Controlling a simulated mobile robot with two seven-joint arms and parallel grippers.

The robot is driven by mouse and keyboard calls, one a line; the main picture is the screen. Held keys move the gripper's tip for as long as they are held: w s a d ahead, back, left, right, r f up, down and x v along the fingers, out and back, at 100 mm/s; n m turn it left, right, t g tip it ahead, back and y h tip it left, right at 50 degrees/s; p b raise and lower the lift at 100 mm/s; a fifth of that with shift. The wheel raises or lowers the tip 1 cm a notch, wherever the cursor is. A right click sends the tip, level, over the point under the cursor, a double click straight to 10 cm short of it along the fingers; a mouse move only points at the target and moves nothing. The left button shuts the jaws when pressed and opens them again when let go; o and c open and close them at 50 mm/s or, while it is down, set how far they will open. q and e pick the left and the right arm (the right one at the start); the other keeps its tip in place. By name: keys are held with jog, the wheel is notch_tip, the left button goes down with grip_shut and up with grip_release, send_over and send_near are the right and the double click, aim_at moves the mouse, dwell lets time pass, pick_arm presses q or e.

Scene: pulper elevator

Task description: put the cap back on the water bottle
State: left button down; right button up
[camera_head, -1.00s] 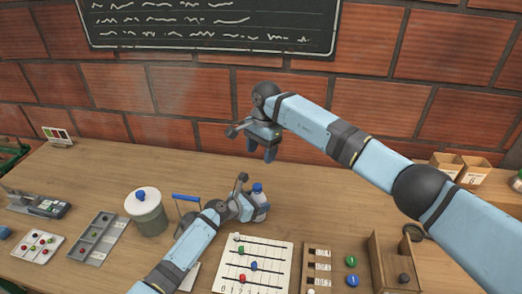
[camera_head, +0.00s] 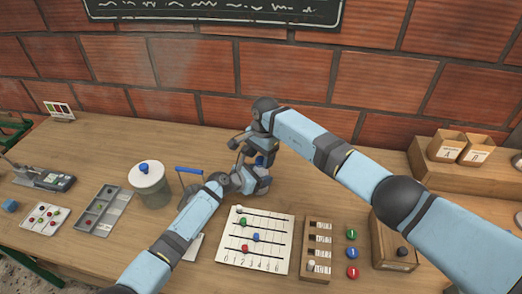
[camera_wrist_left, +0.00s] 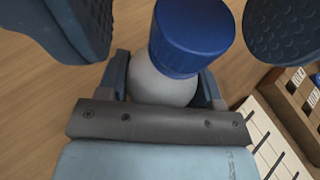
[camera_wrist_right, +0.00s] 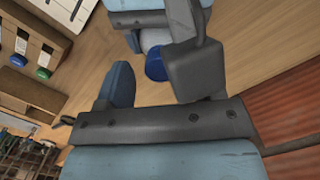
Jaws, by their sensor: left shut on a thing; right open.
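The white water bottle (camera_wrist_left: 158,84) stands upright in my left gripper (camera_head: 250,182), which is shut on its body. The blue cap (camera_wrist_left: 192,38) sits on top of the bottle; I cannot tell how tightly it is seated. The cap also shows in the right wrist view (camera_wrist_right: 155,66). My right gripper (camera_wrist_right: 155,78) is open, with its fingers on either side of the cap and a visible gap. In the head view my right gripper (camera_head: 256,152) hides most of the bottle and cap.
A white board with coloured beads (camera_head: 286,243) lies in front of the bottle. A lidded grey container (camera_head: 152,190) stands left. A wooden tray (camera_head: 318,238), coloured discs (camera_head: 352,253) and a wooden box (camera_head: 392,252) are right. The brick wall (camera_head: 200,70) rises behind the table.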

jog(key=c, duration=1.1)
jog(key=m, duration=0.5)
jog(key=shift+m+t, duration=0.3)
jog(key=shift+m, duration=0.1)
jog(key=m, duration=0.7)
jog(key=shift+t, duration=0.4)
jog(key=o, duration=1)
jog(key=shift+s, duration=0.1)
